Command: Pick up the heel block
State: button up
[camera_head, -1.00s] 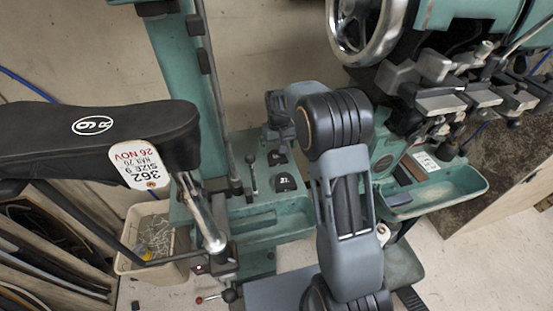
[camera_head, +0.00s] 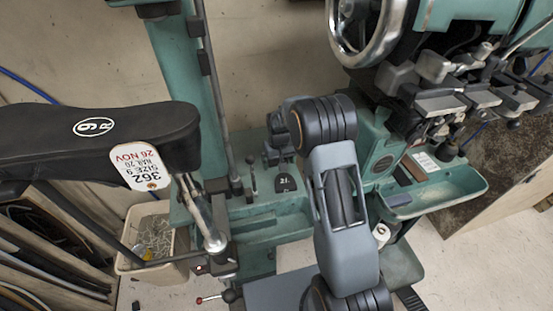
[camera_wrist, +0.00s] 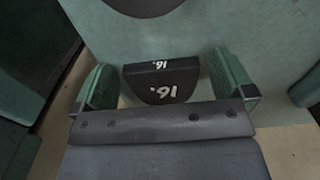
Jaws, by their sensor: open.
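In the wrist view a black heel block (camera_wrist: 162,82) with white markings lies on a teal surface. My gripper (camera_wrist: 162,66) is open, with one green finger on each side of this block and a visible gap on both sides.
A teal upright column (camera_head: 172,80) stands left of my gripper, with a small lever (camera_head: 252,178) close by. The stitching machine with a handwheel (camera_head: 365,30) and a teal tray (camera_head: 440,190) is at right.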

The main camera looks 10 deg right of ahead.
jog(key=shift+c, duration=0.4)
jog(key=c, duration=0.7)
jog(key=shift+c, duration=0.5)
jog(key=shift+r, duration=0.15)
